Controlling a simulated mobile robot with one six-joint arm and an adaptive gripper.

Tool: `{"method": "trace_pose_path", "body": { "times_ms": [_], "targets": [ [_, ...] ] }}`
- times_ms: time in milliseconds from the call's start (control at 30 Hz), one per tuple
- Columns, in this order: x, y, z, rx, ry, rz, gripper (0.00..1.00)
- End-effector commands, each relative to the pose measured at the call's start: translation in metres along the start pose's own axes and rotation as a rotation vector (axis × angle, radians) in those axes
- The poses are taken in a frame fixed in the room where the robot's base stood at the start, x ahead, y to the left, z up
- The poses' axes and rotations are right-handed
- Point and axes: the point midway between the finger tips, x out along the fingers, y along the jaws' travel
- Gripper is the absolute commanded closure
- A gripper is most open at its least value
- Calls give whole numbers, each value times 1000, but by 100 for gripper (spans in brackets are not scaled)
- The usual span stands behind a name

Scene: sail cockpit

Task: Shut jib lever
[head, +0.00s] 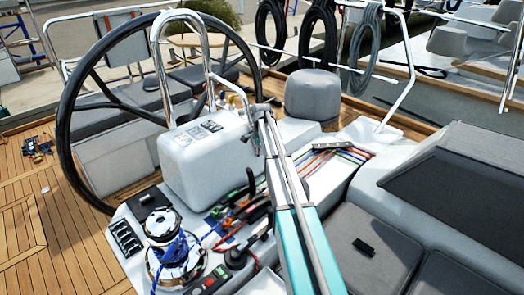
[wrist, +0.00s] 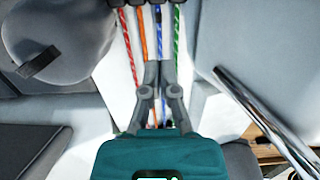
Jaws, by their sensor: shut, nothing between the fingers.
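My gripper (wrist: 160,68) shows in the wrist view with its two grey fingers closed together and nothing between them. It is over the coloured ropes (wrist: 180,35), which run red, orange, blue and green from left to right. Dark fittings (wrist: 136,3) at the top edge are cut off. In the head view a bank of dark levers (head: 238,213) lies left of my arm, partly hidden by it. One black lever (head: 251,180) stands up. I cannot read any label, so I cannot tell which is the jib lever. The gripper's fingers are not clear in the head view.
A winch (head: 172,250) with blue rope stands left of the levers. A white pedestal (head: 203,160), steel rail (head: 157,60) and black steering wheel (head: 68,145) are behind. A grey seat (head: 365,225) with a small black item is on the right. Open deck (head: 60,245) lies at left.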

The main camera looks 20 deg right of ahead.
Motion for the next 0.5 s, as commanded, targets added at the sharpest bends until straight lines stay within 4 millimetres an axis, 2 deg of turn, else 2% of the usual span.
{"method": "trace_pose_path", "body": {
  "times_ms": [33, 500],
  "targets": [
    [8, 0, 0, 0, 0, 0, 100],
    [44, 0, 0, -1, 0, 0, 100]
  ]
}}
